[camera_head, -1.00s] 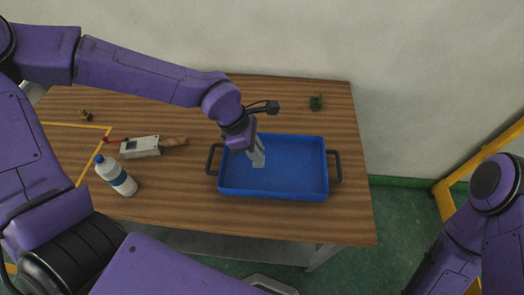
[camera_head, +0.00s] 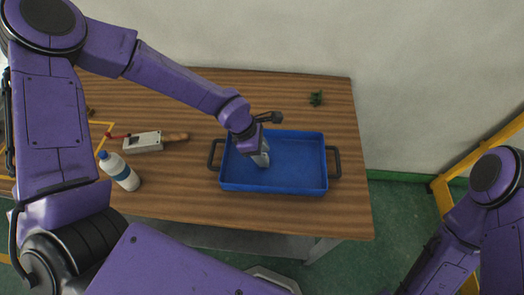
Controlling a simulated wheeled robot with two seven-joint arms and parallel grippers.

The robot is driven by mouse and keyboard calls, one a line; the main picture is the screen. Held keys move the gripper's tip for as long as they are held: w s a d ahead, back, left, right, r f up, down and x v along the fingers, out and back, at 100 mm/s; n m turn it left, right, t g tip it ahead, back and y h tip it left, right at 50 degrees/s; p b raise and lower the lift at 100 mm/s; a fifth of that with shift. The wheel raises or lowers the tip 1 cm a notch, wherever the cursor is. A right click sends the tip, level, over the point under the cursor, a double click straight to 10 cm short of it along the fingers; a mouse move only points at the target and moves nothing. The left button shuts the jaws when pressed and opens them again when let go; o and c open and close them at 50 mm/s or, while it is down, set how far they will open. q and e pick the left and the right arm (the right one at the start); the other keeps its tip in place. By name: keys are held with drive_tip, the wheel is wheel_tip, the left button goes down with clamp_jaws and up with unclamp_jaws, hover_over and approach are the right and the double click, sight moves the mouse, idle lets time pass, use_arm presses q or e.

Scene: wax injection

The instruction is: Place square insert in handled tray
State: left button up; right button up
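The handled tray (camera_head: 295,178) is a blue open tray with dark handles at its left and right ends. It lies on the wooden table. My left gripper (camera_head: 262,158) points down over the left part of the tray, its grey fingertips at or inside the tray's opening. Whether the fingers are open or shut, and whether they hold anything, is too small to tell. I cannot make out a square insert; the gripper may hide part of the tray floor. My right arm shows at the right edge, but its gripper is out of view.
A small green object (camera_head: 316,98) sits at the back right. The wooden table (camera_head: 345,215) is clear at front right.

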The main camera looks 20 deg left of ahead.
use_arm(q)
drive_tip(key=shift+r, duration=0.35)
drive_tip(key=b+v, duration=0.1)
drive_tip(key=v, duration=1)
drive_tip(key=shift+r, duration=0.35)
drive_tip(key=shift+a, duration=0.1)
